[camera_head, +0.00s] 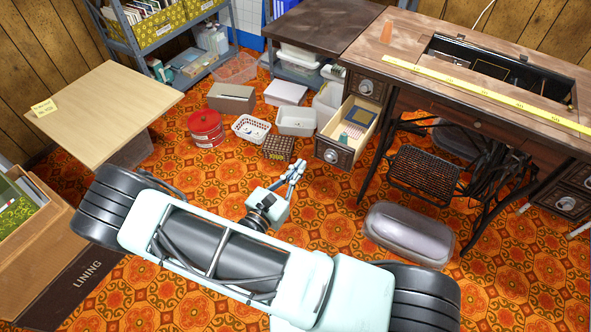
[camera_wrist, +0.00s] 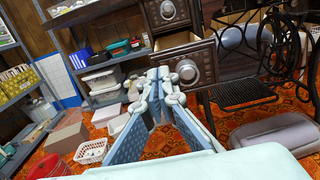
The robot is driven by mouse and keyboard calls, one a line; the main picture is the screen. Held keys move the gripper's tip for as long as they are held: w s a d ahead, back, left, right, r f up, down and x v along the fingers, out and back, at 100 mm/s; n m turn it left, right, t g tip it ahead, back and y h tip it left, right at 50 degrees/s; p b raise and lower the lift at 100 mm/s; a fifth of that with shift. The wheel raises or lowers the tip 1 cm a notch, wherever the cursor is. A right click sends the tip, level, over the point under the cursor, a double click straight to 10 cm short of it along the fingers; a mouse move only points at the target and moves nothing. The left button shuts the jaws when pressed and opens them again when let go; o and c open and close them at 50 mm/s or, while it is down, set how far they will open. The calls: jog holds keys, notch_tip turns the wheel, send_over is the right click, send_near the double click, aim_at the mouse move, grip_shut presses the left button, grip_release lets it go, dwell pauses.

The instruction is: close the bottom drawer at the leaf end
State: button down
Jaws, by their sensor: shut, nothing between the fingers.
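The bottom drawer (camera_head: 334,152) at the leaf end stands pulled out from the sewing table's left bank, with its round knob facing the room. It holds small boxes and a light tray. In the wrist view its dark ornate front (camera_wrist: 206,60) is ahead, partly hidden behind my fingers. The drawer above it (camera_head: 368,88) is shut; its front shows in the wrist view (camera_wrist: 168,12). My gripper (camera_head: 297,168) is shut and empty, to the left of and nearer than the drawer front, apart from it in the head view. Its fingertips (camera_wrist: 165,78) point toward the drawer.
A wicker basket (camera_head: 278,147), white bins (camera_head: 296,121) and a red tin (camera_head: 206,129) stand on the carpet left of the drawer. Patterned carpet between gripper and drawer looks clear.

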aim_at(322, 138)
jog(key=b+x, duration=0.2)
jog(key=x, duration=0.8)
jog(key=shift+w, duration=0.1)
jog(key=p+x, duration=0.1)
jog(key=x, duration=2)
jog(key=shift+w+d, duration=0.15)
jog(key=shift+d, duration=0.1)
jog(key=shift+w+d, duration=0.2)
jog(key=shift+w, duration=0.15)
jog(key=shift+r, duration=0.1)
